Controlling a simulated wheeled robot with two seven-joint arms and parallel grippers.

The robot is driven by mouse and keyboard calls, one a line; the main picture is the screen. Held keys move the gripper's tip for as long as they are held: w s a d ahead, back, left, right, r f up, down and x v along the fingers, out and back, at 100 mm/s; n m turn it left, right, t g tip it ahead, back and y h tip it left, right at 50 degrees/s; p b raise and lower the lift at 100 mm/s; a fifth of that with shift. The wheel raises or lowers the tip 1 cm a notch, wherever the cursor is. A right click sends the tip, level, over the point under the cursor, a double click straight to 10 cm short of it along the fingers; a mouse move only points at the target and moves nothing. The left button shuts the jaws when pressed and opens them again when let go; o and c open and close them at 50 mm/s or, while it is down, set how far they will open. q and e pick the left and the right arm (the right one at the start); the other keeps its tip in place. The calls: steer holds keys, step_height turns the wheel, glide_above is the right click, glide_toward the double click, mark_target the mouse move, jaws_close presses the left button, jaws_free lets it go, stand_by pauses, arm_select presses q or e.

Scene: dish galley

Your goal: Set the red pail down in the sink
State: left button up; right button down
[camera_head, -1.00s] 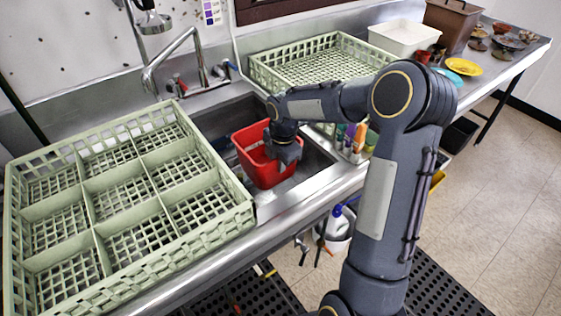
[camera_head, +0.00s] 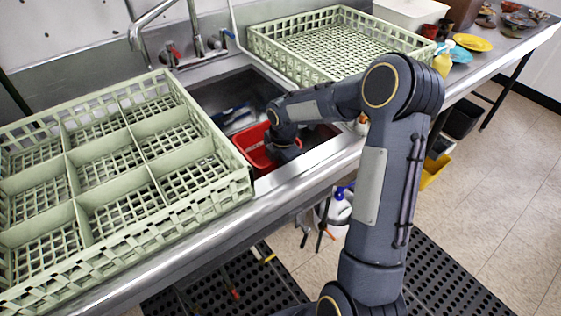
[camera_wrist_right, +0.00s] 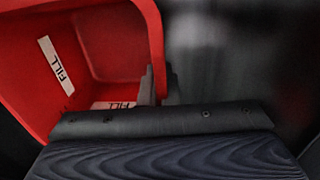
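The red pail (camera_head: 256,146) is down inside the steel sink basin (camera_head: 222,95), near its front right. Its lower part is hidden by the sink's front edge and my arm. My right gripper (camera_head: 284,143) reaches into the sink at the pail's right side. In the right wrist view the pail (camera_wrist_right: 115,40) shows its inside, with white "FILL" labels. The right gripper's fingers (camera_wrist_right: 160,85) stand one on each side of the pail's wall, pinching it. Whether the pail's base touches the sink floor cannot be seen. My left gripper is not in view.
A green divided dish rack (camera_head: 150,205) stands left of the sink, and another green rack (camera_head: 340,45) stands right of it. The faucet (camera_head: 150,20) rises behind the basin. Blue and grey items (camera_head: 235,115) lie in the sink behind the pail.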

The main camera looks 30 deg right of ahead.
step_height(320, 180, down, 8)
steer(key=b, duration=0.4)
steer(key=shift+r, duration=0.15)
steer(key=c, duration=1.6)
jaws_free()
steer(key=shift+r, duration=0.1)
